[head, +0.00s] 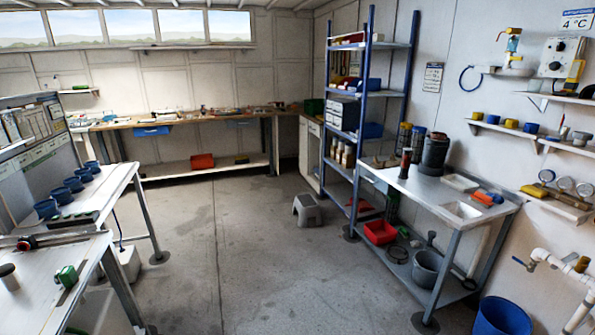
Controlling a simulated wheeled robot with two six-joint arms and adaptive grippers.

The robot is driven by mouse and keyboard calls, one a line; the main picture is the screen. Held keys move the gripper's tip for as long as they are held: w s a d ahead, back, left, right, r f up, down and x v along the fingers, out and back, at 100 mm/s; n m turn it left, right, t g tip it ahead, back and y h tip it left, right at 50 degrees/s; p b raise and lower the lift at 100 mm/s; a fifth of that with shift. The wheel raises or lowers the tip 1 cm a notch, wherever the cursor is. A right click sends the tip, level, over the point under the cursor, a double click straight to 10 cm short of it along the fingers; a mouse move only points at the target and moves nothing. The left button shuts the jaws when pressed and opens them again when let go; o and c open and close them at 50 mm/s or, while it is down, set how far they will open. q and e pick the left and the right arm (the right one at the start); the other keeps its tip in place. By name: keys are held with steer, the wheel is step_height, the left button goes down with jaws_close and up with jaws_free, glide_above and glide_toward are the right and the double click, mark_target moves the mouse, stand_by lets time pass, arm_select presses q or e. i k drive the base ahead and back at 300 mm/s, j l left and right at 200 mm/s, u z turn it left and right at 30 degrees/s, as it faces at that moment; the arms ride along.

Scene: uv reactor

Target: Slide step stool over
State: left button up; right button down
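The step stool (307,210) is a small grey stool standing upright on the concrete floor. It is near the middle of the head view, just left of the foot of the blue shelf rack. A gap of floor shows between it and the workbench at the back. Neither of my grippers is in the head view, so nothing touches the stool that I can see.
The blue-posted shelf rack (364,100) stands right of the stool. The metal sink bench (420,190) runs along the right wall, with a blue bucket (502,316) at its near end. Tables with blue pots (62,195) stand left. The floor (225,250) between is clear.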

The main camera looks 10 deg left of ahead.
mark_target(306, 205)
steer(key=i+j+u, duration=0.4)
steer(key=i, duration=0.7)
steer(key=i+l+u, duration=0.15)
steer(key=i+u, duration=0.3)
steer(key=i, duration=0.6)
steer(key=i+z, duration=0.1)
steer(key=i, duration=0.95)
steer(key=i+z, duration=0.15)
steer(key=i, duration=0.35)
steer(key=i+j+z, duration=0.1)
steer(key=i, duration=0.45)
steer(key=i+j, duration=0.2)
steer(key=i, duration=0.3)
steer(key=i+j+z, duration=0.15)
steer(key=i, duration=0.35)
